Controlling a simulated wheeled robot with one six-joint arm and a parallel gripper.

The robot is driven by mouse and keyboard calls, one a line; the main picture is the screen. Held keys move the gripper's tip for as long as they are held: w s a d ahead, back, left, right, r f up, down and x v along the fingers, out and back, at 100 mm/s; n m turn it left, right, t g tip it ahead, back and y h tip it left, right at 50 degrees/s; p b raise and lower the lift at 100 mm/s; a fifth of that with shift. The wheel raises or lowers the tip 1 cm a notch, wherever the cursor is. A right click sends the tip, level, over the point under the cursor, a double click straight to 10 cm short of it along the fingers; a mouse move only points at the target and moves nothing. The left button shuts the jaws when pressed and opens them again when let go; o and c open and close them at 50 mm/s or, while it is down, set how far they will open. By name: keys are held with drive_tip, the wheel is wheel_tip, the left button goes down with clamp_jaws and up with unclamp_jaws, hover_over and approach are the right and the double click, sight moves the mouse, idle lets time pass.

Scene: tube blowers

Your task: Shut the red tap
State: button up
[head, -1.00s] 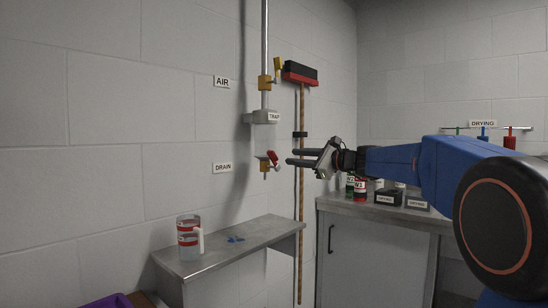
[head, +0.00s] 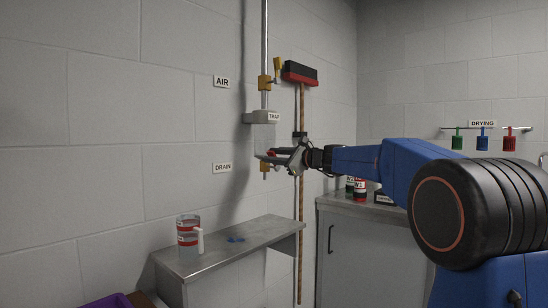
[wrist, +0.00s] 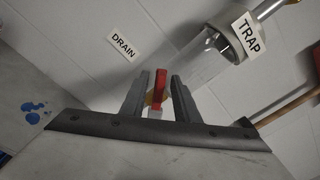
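The red tap (wrist: 160,86) has a red lever on a brass body (head: 265,167) under the clear trap, beside the DRAIN label. In the head view my gripper (head: 271,156) is at the tap and its fingers cover most of the lever. In the wrist view my gripper (wrist: 159,92) is open, with one finger on each side of the red lever. Small gaps show between the lever and both fingers. The lower part of the tap is partly hidden by the gripper.
The TRAP bowl (wrist: 203,62) is just above the tap. A yellow air tap (head: 278,68) is higher on the pipe. A broom (head: 301,200) hangs close on the right. A steel shelf (head: 215,258) with a jug (head: 188,238) and blue drops stands below.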

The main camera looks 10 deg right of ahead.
clamp_jaws()
drive_tip(key=shift+s+f, duration=0.1)
drive_tip(key=shift+s+a+f+n, duration=0.25)
drive_tip(key=shift+f+n, duration=0.55)
drive_tip(key=shift+n, duration=0.85)
drive_tip(key=shift+s+a+f+n, duration=0.15)
drive_tip(key=shift+a+f+n, duration=0.25)
drive_tip(key=shift+f+n, duration=0.9)
drive_tip(key=shift+s+a+f+n, duration=0.2)
drive_tip(key=shift+a+f+n, duration=0.15)
drive_tip(key=shift+n, duration=1.7)
drive_tip(key=shift+f, duration=0.1)
unclamp_jaws()
drive_tip(key=shift+d, duration=0.1)
